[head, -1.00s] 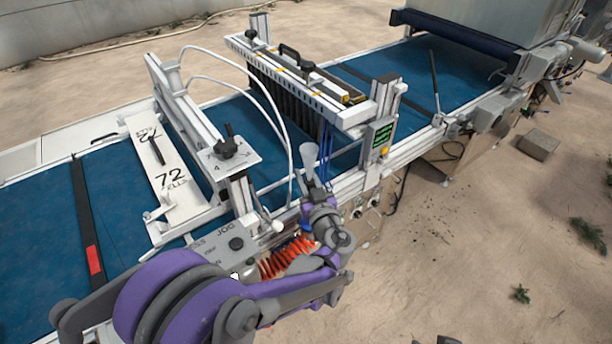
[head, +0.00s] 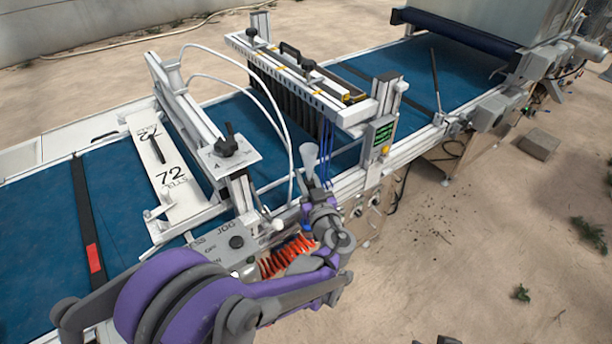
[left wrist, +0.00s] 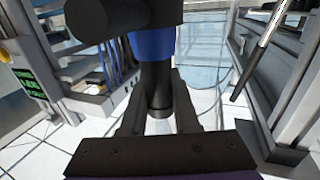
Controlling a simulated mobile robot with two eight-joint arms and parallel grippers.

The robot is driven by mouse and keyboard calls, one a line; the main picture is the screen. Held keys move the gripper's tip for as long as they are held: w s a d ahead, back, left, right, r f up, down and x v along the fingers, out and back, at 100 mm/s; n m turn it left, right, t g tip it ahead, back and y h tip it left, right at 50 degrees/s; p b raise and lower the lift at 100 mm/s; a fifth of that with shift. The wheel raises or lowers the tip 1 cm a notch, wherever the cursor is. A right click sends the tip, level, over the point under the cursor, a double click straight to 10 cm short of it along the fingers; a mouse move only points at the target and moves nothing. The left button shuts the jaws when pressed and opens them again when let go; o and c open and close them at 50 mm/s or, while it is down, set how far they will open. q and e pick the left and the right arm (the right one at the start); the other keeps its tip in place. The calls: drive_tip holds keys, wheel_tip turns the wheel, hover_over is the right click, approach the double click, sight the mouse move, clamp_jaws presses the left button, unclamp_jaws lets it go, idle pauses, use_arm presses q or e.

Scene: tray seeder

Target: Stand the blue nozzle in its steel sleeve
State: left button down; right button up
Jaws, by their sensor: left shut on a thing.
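My left gripper (head: 318,200) is at the near side of the machine, below the white hoses. In the left wrist view its fingers (left wrist: 158,105) are shut on the blue nozzle (left wrist: 152,45), which shows a blue band and a black lower part. In the head view the nozzle is mostly hidden by the gripper. I cannot pick out the steel sleeve in either view. My right gripper is not in view.
A grey cone-shaped piece (head: 309,157) stands just above the gripper. An orange coiled hose (head: 286,257) hangs below beside the grey control panel (head: 236,242). A green-screen box (head: 381,134) stands to the right. The sandy ground at right is mostly open.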

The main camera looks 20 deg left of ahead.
use_arm(q)
drive_tip(key=shift+f, duration=0.35)
idle(0.4)
drive_tip(key=c, duration=0.6)
unclamp_jaws()
drive_tip(key=shift+s, duration=0.1)
drive_tip(key=b+v, duration=0.1)
drive_tip(key=v, duration=0.9)
drive_tip(key=shift+s+d, duration=0.2)
drive_tip(key=shift+s, duration=0.1)
